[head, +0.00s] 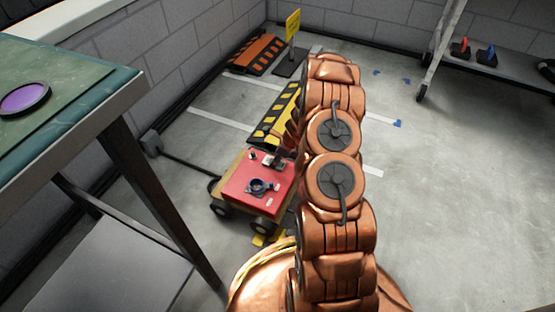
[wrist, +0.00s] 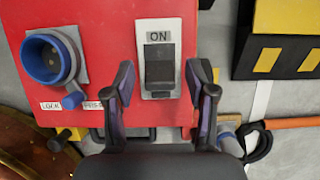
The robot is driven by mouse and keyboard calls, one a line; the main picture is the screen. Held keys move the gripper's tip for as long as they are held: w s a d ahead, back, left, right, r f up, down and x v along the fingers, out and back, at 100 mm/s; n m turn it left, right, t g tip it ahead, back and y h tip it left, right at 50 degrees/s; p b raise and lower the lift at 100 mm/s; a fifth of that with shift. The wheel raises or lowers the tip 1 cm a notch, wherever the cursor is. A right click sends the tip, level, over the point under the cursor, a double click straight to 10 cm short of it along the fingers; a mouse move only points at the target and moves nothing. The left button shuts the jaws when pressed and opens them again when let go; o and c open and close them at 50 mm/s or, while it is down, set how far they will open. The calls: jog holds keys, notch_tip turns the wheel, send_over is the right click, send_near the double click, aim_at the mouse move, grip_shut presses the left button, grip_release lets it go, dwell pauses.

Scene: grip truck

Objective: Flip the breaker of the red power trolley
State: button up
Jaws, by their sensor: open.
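The red power trolley (head: 246,188) stands on the floor at the middle left of the head view, partly hidden behind my copper arm. Its red top also fills much of the wrist view (wrist: 110,70). The breaker (wrist: 160,70) is a black rocker on a light plate, with an "ON" label above it. My gripper (wrist: 162,85) is open, with its two dark fingers on either side of the breaker's lower part. Nothing is between the fingers except the view of the breaker. Whether the fingers touch the panel I cannot tell.
A blue round socket (wrist: 45,60) sits left of the breaker on the trolley. A yellow-and-black ramp (head: 275,117) lies behind the trolley. A green-topped table (head: 70,80) stands at the left. A wheeled shelf (head: 490,72) is at the far right. The floor at right is clear.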

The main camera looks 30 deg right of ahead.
grip_shut()
dwell(0.3)
